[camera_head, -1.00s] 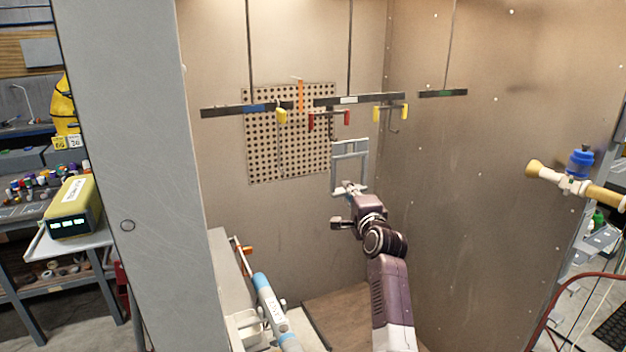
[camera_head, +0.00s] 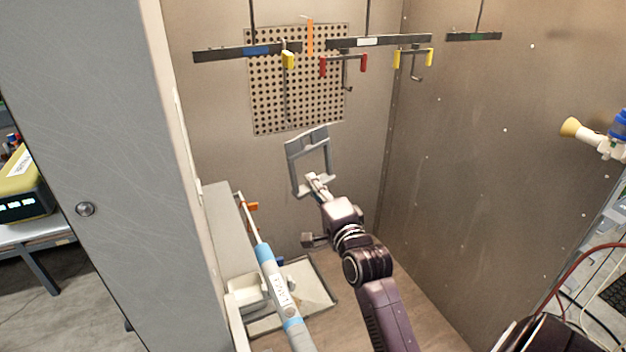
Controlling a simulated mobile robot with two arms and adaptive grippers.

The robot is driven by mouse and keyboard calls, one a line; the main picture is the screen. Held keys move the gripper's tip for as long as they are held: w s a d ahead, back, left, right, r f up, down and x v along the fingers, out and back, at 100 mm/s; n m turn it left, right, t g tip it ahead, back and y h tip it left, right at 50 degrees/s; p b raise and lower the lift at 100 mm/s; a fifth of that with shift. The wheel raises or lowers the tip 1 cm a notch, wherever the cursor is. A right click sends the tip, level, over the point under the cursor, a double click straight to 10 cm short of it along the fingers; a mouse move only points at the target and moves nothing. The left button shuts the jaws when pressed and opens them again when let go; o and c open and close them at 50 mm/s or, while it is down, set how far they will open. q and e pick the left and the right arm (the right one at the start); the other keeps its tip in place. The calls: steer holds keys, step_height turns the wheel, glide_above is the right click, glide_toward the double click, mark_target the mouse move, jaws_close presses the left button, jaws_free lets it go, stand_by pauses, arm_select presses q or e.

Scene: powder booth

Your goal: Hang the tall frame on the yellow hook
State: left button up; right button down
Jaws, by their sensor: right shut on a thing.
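The tall frame (camera_head: 290,165) is a grey open rectangle, tilted, in the middle of the view. My right gripper (camera_head: 318,184) is shut on its lower bar. The frame hangs free in the gripper, lower in the picture than the hooks and in front of the perforated panel. Another yellow piece (camera_head: 289,60) is at the right end of the left bar, with a thin rod below. My left gripper is out of view.
A red-ended hook (camera_head: 343,65) sits between the yellow ones. An orange strip (camera_head: 310,37) stands by the perforated panel (camera_head: 270,105). A blue-and-white wand (camera_head: 272,272) is at lower left. The booth's right wall (camera_head: 490,180) bounds the space; its middle is open.

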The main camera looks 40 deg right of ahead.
steer(key=b+x, duration=0.3)
steer(key=x, duration=0.4)
steer(key=shift+f, duration=0.2)
steer(key=shift+w+a, duration=0.1)
steer(key=shift+w, duration=0.15)
steer(key=shift+b+x, duration=0.4)
steer(key=shift+x, duration=1.8)
steer(key=shift+f, duration=0.25)
steer(key=shift+f, duration=0.35)
